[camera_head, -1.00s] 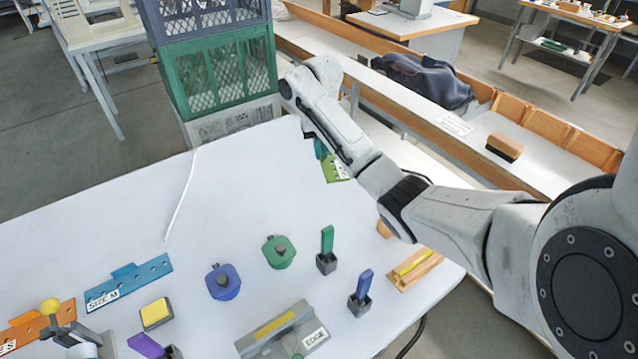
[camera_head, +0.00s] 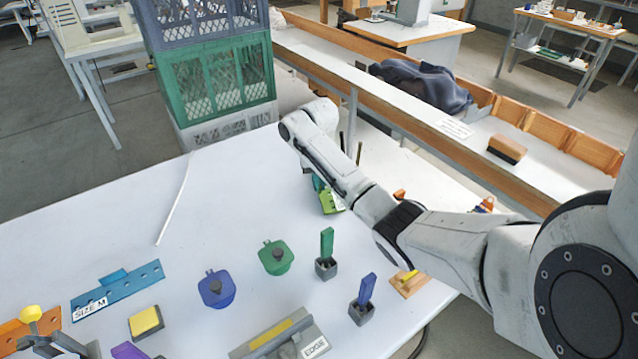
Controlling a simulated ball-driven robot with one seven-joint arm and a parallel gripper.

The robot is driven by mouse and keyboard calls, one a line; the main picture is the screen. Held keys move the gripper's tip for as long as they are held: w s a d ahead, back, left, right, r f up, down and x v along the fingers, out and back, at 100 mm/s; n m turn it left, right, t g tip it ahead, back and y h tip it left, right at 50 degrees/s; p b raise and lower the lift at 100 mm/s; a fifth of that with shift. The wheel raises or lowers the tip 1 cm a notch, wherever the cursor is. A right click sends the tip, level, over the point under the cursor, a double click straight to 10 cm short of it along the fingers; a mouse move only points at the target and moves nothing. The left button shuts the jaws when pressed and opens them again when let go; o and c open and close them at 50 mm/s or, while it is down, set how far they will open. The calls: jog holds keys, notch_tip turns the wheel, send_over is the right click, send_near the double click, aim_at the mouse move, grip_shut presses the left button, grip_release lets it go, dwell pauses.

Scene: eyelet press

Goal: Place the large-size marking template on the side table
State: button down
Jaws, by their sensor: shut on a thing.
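A lime-green piece with a white label (camera_head: 331,201) shows just past my forearm, over the far right part of the white table (camera_head: 235,185). A teal part (camera_head: 317,183) shows beside it. It looks like a marking template, but the arm covers most of it and its size lettering cannot be read. My gripper is hidden behind my own arm. A blue template labelled SIZE M (camera_head: 118,290) lies at the left of the table. An orange template (camera_head: 22,330) is at the lower left edge. A pale surface (camera_head: 415,172) beyond the arm may be the side table.
Blue (camera_head: 216,289) and green (camera_head: 276,257) round pieces, upright green (camera_head: 327,243) and blue (camera_head: 367,290) handles in holders, a yellow-topped block (camera_head: 146,322) and an EDGE tool (camera_head: 285,340) stand nearby. Stacked crates (camera_head: 215,85) rise behind. The table's far middle is mostly clear.

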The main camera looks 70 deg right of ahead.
jog(key=shift+f, duration=0.25)
jog(key=shift+f, duration=0.1)
jog(key=c, duration=1.3)
grip_release()
jog(key=shift+r+p, duration=2)
jog(key=shift+r, duration=4.1)
